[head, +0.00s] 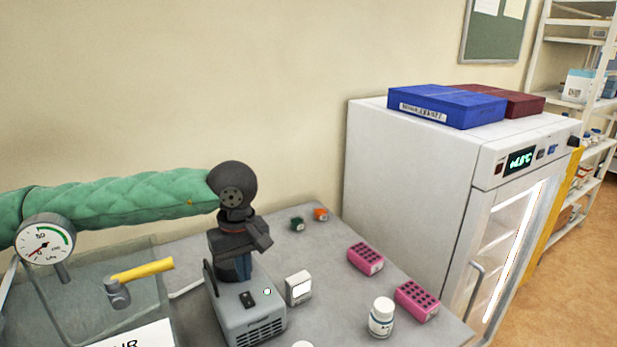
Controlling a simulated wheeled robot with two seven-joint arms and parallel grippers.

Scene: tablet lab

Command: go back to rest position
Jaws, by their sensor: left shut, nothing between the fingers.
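My left arm in its green padded sleeve (110,203) comes in from the left edge and ends in a dark round wrist joint. My left gripper (236,270) hangs below it, pointing down, shut and empty. In the picture it overlaps the back of a grey vented device (252,318); I cannot tell whether they touch. My right gripper is not in view.
The grey table (330,262) holds a white box (299,288), white bottle (382,317), pink racks (365,258) (417,300) and small green (297,223) and orange (320,214) items. At left are a gauge (44,240) and yellow-handled valve (140,271). A white fridge (410,185) stands right.

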